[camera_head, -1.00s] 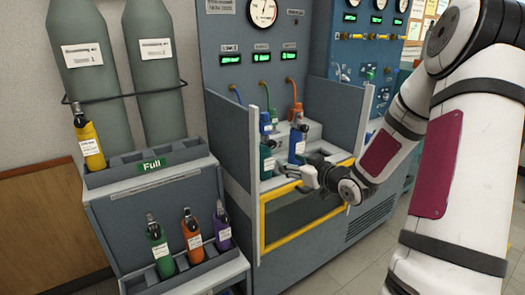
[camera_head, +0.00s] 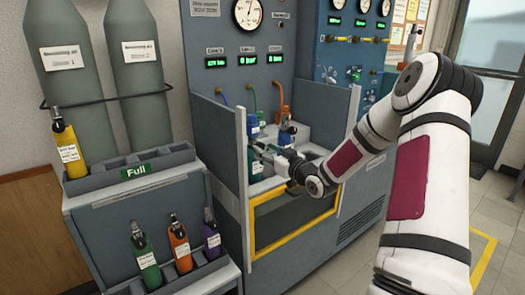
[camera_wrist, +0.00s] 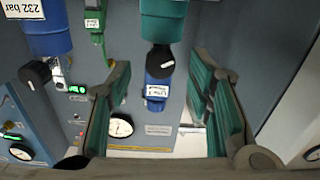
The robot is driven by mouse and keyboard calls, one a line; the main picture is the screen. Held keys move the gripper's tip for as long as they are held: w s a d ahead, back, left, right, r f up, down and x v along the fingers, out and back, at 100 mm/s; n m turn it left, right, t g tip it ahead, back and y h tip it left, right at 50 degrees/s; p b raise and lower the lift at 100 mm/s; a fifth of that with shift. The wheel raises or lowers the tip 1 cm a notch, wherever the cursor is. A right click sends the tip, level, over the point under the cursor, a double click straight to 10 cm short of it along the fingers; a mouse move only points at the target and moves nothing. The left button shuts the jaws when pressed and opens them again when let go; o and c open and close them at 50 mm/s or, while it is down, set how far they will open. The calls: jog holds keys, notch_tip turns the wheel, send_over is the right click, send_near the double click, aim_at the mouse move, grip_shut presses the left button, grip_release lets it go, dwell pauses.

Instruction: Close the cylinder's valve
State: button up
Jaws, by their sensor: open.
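A teal-green cylinder (camera_head: 254,168) stands in the test bench bay, with a blue regulator part above it. In the wrist view, which looks inverted, the green cylinder (camera_wrist: 163,20) is at the top centre. Its black valve knob (camera_wrist: 160,60) lies between my fingers, beside the blue part labelled Line 1 (camera_wrist: 157,90). My gripper (camera_wrist: 160,78) is open, one finger on each side of the knob, with gaps visible. In the head view my gripper (camera_head: 266,152) reaches into the bay at the cylinder's upper end. Contact cannot be told.
A blue cylinder (camera_wrist: 48,28) with its own black knob (camera_wrist: 35,74) stands beside the green one. Grey side panels (camera_head: 219,145) and a yellow-edged front (camera_head: 292,228) bound the bay. A rack (camera_head: 150,205) at left holds yellow, green, orange and purple cylinders.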

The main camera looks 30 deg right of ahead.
jog(key=shift+w, duration=1.35)
jog(key=shift+a, duration=0.1)
jog(key=shift+c, duration=0.2)
grip_shut()
